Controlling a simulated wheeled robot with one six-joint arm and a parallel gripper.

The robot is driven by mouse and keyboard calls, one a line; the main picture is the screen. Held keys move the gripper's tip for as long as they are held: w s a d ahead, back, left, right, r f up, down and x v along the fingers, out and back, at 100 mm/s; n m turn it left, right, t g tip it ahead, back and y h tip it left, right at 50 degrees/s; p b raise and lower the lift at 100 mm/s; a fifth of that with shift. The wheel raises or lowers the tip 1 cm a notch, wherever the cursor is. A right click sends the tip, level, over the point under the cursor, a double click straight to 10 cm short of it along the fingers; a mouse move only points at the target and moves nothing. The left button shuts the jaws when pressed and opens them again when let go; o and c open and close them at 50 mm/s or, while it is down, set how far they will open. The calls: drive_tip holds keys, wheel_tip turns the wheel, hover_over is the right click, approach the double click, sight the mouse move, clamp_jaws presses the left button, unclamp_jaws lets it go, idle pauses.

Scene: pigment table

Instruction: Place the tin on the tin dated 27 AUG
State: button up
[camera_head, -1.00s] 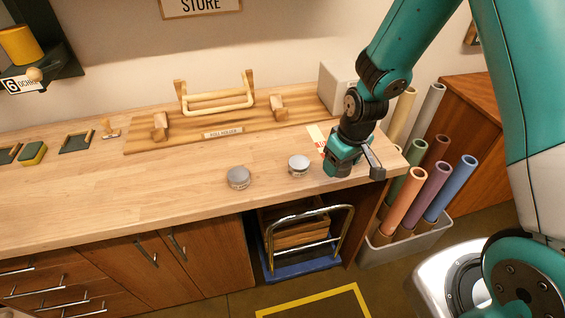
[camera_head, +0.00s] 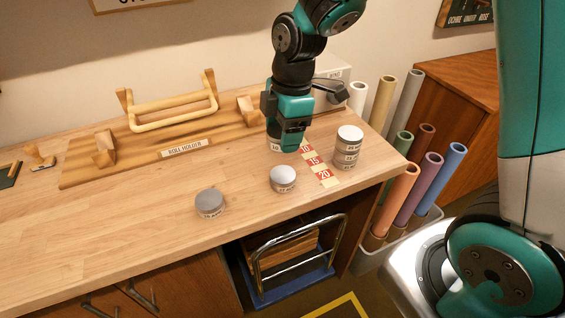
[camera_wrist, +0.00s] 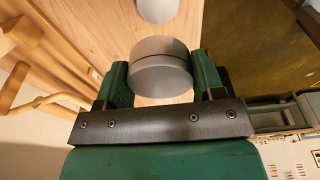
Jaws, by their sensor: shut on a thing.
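My gripper (camera_head: 287,148) is shut on a tin, whose dull grey round end shows between the fingers in the wrist view (camera_wrist: 160,76). In the head view only a pale labelled edge of this tin (camera_head: 275,147) shows below the gripper. A tin with a light lid (camera_head: 283,175) stands on the table in front of my gripper. A tin with a darker grey lid (camera_head: 210,200) stands further left. A stack of tins (camera_head: 347,148) stands to the right. The labels are too small to read surely, so I cannot tell which says 27 AUG.
A red and cream number strip (camera_head: 318,166) lies between the light-lidded tin and the stack. The wooden roll holder (camera_head: 150,135) stands behind, left of my gripper. Coloured rolls (camera_head: 430,180) stand beyond the table's right edge. The table front left (camera_head: 100,230) is clear.

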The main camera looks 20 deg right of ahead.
sight(281, 175)
wheel_tip(281, 175, down, 9)
drive_tip(key=shift+f, duration=0.1)
idle(0.3)
drive_tip(key=o, duration=0.9)
drive_tip(key=shift+f, duration=0.1)
drive_tip(key=shift+o, duration=0.2)
